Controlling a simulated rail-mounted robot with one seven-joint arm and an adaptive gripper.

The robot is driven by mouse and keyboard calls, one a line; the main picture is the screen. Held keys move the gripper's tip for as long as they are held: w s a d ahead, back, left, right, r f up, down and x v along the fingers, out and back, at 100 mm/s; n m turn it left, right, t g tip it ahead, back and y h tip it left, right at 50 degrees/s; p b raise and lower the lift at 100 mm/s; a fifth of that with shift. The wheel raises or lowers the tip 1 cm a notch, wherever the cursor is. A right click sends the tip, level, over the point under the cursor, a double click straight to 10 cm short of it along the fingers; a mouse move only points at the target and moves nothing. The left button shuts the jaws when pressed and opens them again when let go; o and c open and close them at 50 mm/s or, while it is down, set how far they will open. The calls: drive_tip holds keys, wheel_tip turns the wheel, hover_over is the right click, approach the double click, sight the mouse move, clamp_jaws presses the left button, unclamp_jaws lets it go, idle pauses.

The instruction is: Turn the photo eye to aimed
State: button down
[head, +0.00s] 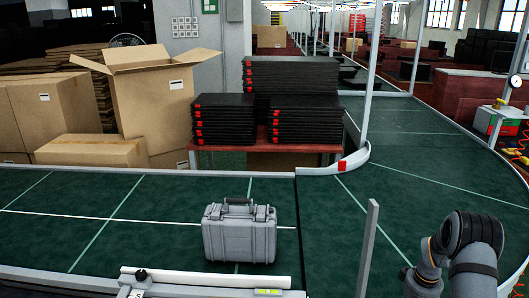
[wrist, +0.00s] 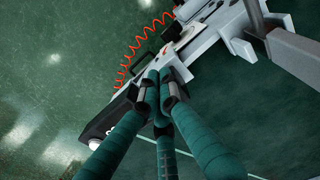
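I cannot pick out the photo eye for certain in either view. In the wrist view, my gripper (wrist: 160,92) has teal-wrapped fingers with dark joints, and their tips come close together over a pale grey and white fixture (wrist: 205,55). The fingers hide part of this fixture, so I cannot tell whether they touch it or hold anything. A dark part with a rounded white end (wrist: 95,143) shows at the fixture's lower left. In the head view, my arm is at the lower right and my gripper is out of the picture.
A grey hard case (head: 240,238) stands on the green conveyor (head: 120,215). A red coiled hose (wrist: 122,72) runs beside the fixture. A grey post (head: 368,250) rises left of my arm. Black stacked trays (head: 292,75) and cardboard boxes (head: 152,100) are behind the belt. The right belt is clear.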

idle(0.3)
wheel_tip(320, 180, up, 6)
drive_tip(key=p, duration=0.3)
drive_tip(key=shift+s, duration=0.35)
